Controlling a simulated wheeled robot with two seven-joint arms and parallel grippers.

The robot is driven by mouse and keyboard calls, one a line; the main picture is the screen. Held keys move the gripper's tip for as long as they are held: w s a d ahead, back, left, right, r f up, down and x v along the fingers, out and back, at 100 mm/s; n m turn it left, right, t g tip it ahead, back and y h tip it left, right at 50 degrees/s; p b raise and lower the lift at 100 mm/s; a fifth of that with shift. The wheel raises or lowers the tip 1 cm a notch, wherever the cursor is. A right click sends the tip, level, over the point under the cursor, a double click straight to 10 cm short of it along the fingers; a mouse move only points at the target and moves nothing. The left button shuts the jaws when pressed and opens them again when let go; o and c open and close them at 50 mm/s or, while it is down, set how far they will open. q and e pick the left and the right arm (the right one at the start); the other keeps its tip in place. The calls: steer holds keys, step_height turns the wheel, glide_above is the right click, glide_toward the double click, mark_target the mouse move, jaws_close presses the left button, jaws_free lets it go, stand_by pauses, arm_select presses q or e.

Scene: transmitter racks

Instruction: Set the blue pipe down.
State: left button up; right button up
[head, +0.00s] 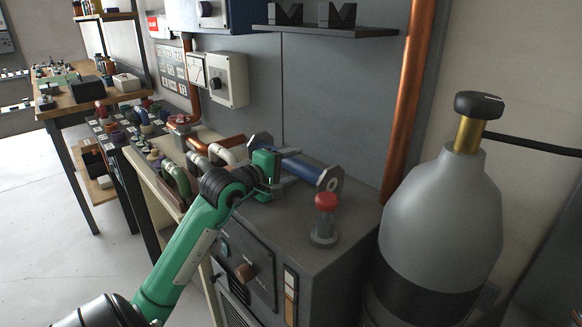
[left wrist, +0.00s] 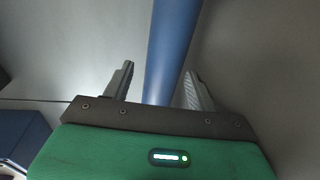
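The blue pipe (head: 303,170) has a grey flange at each end and lies lengthwise over the top of the grey cabinet (head: 285,215). The head view does not clearly show whether its flanges touch the top. My left gripper (head: 286,184) is at the pipe's near side, its green body hiding part of the pipe. In the left wrist view the pipe (left wrist: 173,45) runs between the two fingers of the gripper (left wrist: 159,78). The fingers are spread, with a clear gap on the left side and the right finger close to the pipe. My right gripper is not in view.
A red-knobbed valve (head: 325,220) stands on the cabinet just in front of the pipe's right end. A grey cylinder (head: 440,220) and a copper pipe (head: 408,100) are at right. Pipe pieces (head: 175,178) crowd the left. A shelf (head: 325,32) with black V-blocks hangs above.

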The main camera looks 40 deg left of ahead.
arm_select(q)
steer(key=shift+d+f, duration=0.25)
steer(key=shift+f, duration=0.7)
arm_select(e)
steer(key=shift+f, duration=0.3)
arm_select(q)
steer(key=shift+r, duration=0.2)
steer(key=shift+s+a+r+p, duration=0.15)
steer(key=shift+s+r+p, duration=0.2)
steer(key=shift+p, duration=0.35)
steer(key=s+r, duration=0.1)
steer(key=s, duration=0.6)
steer(key=s+r+b, duration=0.1)
steer(key=s, duration=0.2)
steer(key=shift+s+a+r, duration=0.3)
steer(key=shift+s, duration=0.05)
steer(key=shift+s+r, duration=0.1)
steer(key=shift+s, duration=0.05)
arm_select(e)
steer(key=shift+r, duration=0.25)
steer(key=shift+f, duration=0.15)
